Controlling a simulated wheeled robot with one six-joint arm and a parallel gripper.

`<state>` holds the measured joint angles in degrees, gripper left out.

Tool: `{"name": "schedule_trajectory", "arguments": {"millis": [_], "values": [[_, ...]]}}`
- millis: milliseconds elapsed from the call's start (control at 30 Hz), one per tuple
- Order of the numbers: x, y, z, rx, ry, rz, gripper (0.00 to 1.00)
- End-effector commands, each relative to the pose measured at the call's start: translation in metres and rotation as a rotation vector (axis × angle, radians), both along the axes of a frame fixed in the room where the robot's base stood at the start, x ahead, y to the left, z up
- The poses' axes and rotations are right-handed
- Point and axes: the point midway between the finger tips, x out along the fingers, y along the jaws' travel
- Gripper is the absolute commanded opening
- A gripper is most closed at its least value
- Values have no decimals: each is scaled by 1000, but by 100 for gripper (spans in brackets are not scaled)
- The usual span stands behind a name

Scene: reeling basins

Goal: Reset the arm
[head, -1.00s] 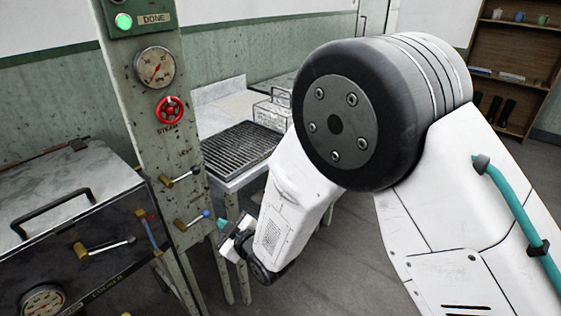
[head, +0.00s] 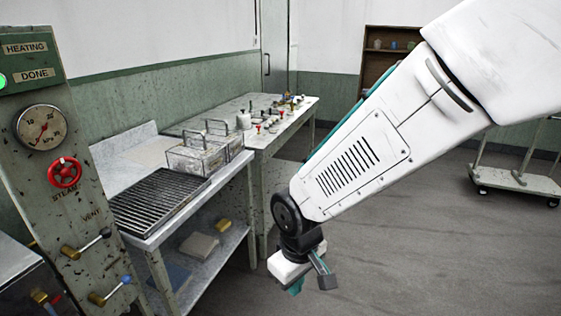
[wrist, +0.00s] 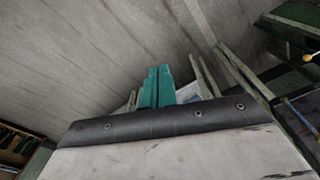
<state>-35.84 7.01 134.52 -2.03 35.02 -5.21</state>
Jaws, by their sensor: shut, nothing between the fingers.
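My gripper (head: 296,286) hangs low at the end of my white arm, over the floor to the right of the metal draining table (head: 150,232). Its teal fingers show only partly in the head view. In the wrist view the two teal fingers (wrist: 156,88) lie side by side, shut with nothing between them. The gripper is clear of the table and touches nothing that I can see.
A green control panel (head: 30,165) with a gauge, a red wheel (head: 64,172) and levers stands at left. Wire baskets (head: 197,158) sit on the draining table. A trolley (head: 515,180) stands at right. The grey floor (head: 420,240) between is open.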

Motion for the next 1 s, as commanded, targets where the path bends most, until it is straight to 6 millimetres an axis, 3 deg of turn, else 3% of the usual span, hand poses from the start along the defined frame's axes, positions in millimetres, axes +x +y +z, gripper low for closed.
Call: {"name": "schedule_trajectory", "arguments": {"millis": [33,200,400,500,733,1000], "values": [[-7,-26,21,-13,20,-60,0],[-46,-101,74,-58,105,-248,0],[-101,-169,122,-62,149,-452,0],[-125,-194,139,-43,131,-543,0],[-145,-226,165,30,-6,-693,0],[-147,-236,173,44,-45,-749,0]]}}
